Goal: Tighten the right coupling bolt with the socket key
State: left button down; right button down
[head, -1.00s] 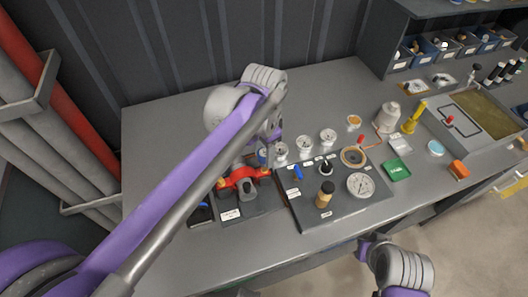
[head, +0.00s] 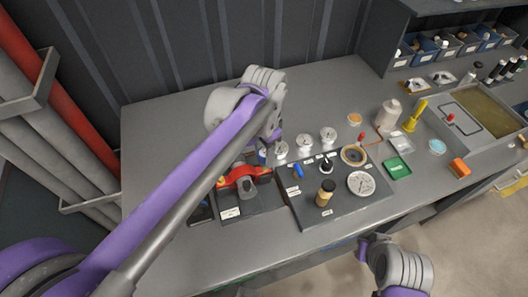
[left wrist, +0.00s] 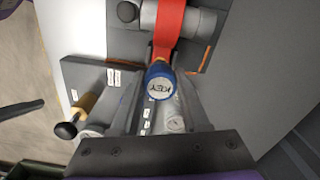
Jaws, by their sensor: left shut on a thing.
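In the left wrist view my left gripper (left wrist: 162,64) is shut on the socket key (left wrist: 159,84), which has a round blue head marked KEY. The key's head faces the camera, and its lower end is hidden. The red coupling (left wrist: 170,25) lies just beyond the key across a grey cylinder, with its near end behind the key. I cannot tell whether the key sits on the bolt. In the head view the red coupling (head: 243,175) stands on the bench, while my left wrist hides most of the key and fingers. My right gripper (head: 364,249) is in front of the bench, its fingers unclear.
A dark panel (head: 335,212) with gauges, a brown-topped knob (head: 325,193) and a blue lever (head: 298,171) stands right of the coupling. A green tray (head: 397,168), a yellow tool (head: 415,115) and a sink are farther right. The bench's back left is clear.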

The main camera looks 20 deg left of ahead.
pick_arm(q)
jog(key=shift+f+b, duration=0.5)
jog(key=shift+f, duration=0.5)
dwell(0.5)
jog(key=m, duration=0.4)
jog(key=shift+m, duration=0.3)
jog(key=shift+m, duration=2.3)
jog(key=shift+p, duration=0.3)
